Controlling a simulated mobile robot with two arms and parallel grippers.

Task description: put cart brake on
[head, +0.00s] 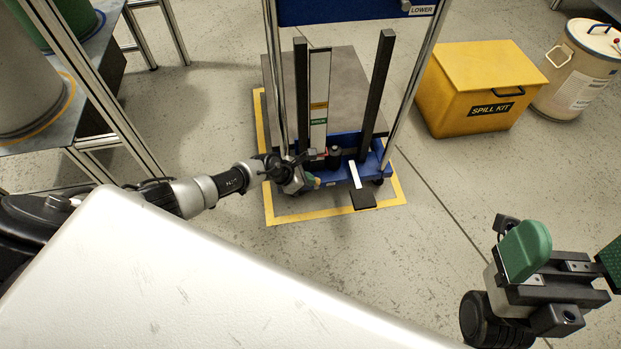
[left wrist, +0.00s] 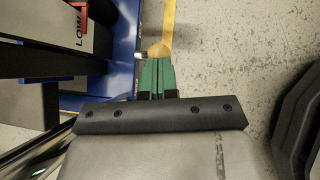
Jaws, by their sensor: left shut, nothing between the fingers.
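The cart (head: 325,85) is a lift cart with a blue base and a grey platform, standing inside a yellow floor outline. A pedal with a white stem and black pad (head: 362,197) sticks out at its front; I cannot tell whether it is the brake. My left gripper (head: 315,183) is at the base's front left corner. In the left wrist view its green fingers (left wrist: 158,78) are shut, with a rounded tan piece (left wrist: 158,50) at their tips; contact is unclear. My right gripper (head: 568,256) is open and empty at the lower right, away from the cart.
A yellow spill kit box (head: 480,88) and a cream lidded drum (head: 578,70) stand right of the cart. A metal-framed bench (head: 85,90) with large drums is at the left. Floor in front of the cart is clear.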

